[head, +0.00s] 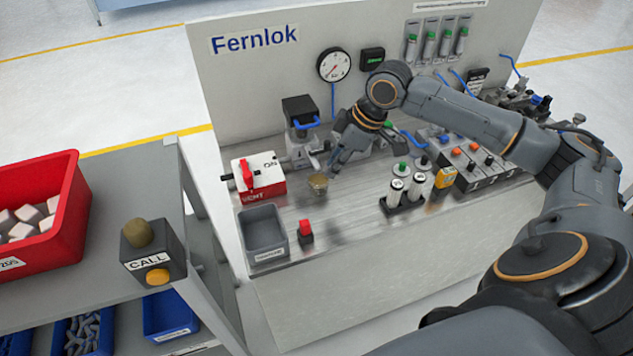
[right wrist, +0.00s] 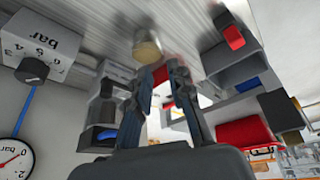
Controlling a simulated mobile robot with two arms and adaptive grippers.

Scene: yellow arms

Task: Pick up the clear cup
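The clear cup (head: 318,184) is small, with an amber tint, and stands on the metal bench top in front of the grey valve unit. It also shows in the right wrist view (right wrist: 147,48), just beyond the fingertips. My right gripper (head: 334,164) is pointed down beside the cup, a little to its right and behind it in the head view. Its two fingers (right wrist: 160,78) are apart with nothing between them. Whether a fingertip touches the cup I cannot tell. My left gripper is not in view.
A red-and-white switch box (head: 258,178) stands left of the cup. A grey tray (head: 264,253) and a red-topped block (head: 305,232) are in front. Black-and-white cylinders in a rack (head: 405,205) stand to the right. A panel with a gauge (head: 334,64) rises behind.

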